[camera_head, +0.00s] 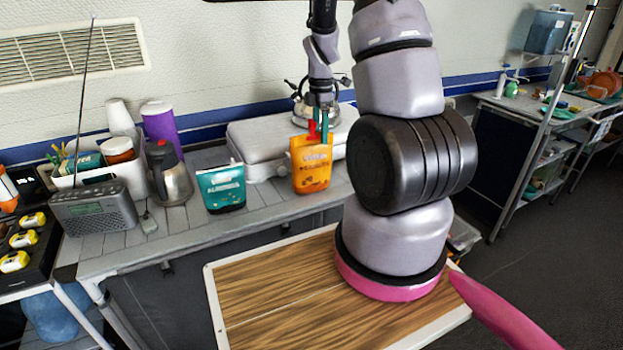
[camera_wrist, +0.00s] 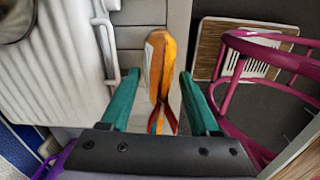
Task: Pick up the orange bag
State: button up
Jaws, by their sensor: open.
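The orange bag (camera_head: 311,166) stands upright on the grey counter, in front of a light grey case. In the wrist view the orange bag (camera_wrist: 160,62) is seen from above as a narrow shape with dark red at its near end. My gripper (camera_head: 318,124) is at the bag's top edge, pointing down. In the wrist view my gripper (camera_wrist: 158,76) is open, with one teal finger on each side of the bag. A gap shows on both sides, so the fingers do not appear to touch it.
The grey case (camera_head: 262,140) lies close behind the orange bag. A wooden-topped table (camera_head: 275,300) is in front.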

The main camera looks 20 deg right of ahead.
aim_at(320, 145)
notch_tip(320, 145, down, 4)
jog(key=shift+r, duration=0.1)
grip_shut()
jog(key=shift+r, duration=0.1)
